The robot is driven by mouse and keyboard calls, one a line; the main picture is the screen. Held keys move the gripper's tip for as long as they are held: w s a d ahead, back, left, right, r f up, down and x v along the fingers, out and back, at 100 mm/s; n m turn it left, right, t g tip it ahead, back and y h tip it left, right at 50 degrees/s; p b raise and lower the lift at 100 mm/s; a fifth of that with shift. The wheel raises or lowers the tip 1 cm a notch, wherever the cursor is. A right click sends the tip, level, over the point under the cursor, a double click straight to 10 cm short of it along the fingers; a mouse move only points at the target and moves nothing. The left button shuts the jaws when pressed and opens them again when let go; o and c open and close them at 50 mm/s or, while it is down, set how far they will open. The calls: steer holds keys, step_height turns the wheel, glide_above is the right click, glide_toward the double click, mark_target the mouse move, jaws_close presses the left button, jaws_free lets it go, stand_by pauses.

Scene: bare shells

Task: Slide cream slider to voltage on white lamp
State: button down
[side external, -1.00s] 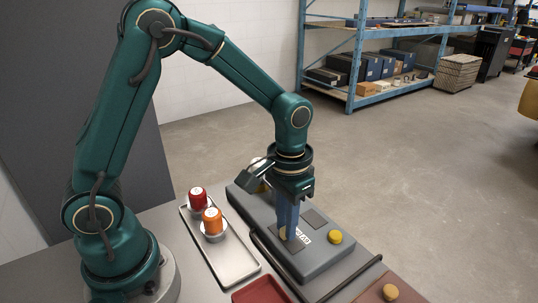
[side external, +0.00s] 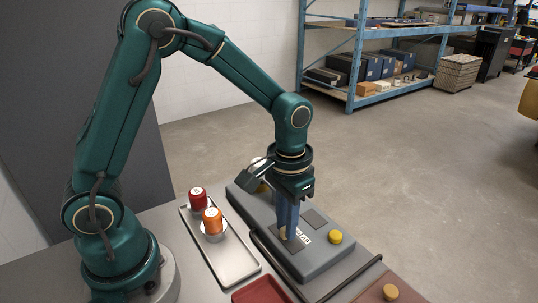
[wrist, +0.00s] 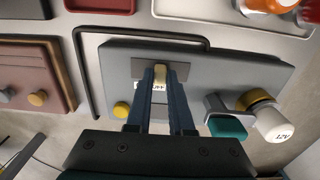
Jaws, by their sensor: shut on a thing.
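The cream slider (wrist: 159,76) sits on a dark plate of the grey panel (wrist: 220,72), partly hidden by my fingers. In the side external view only a small bit of the cream slider (side external: 282,233) shows. My gripper (side external: 287,236) points down from above, shut on the slider. In the wrist view my gripper's fingertips (wrist: 159,80) lie on either side of it. A white label with dark letters, partly covered, lies beside the slider. The white lamp (wrist: 277,127), marked 12V, has a gold collar and is at the panel's right end in the wrist view.
A yellow knob (side external: 335,237) stands on the panel. A red lamp (side external: 197,194) and an orange lamp (side external: 212,218) stand on a metal tray (side external: 236,268). A dark bar (side external: 345,281) runs along the panel's front. A teal part (wrist: 228,127) is near the white lamp.

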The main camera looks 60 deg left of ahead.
steer(key=shift+r, duration=0.1)
stand_by(0.3)
steer(key=shift+a, duration=1.55)
steer(key=c, duration=0.8)
jaws_free()
steer(key=shift+r, duration=2.55)
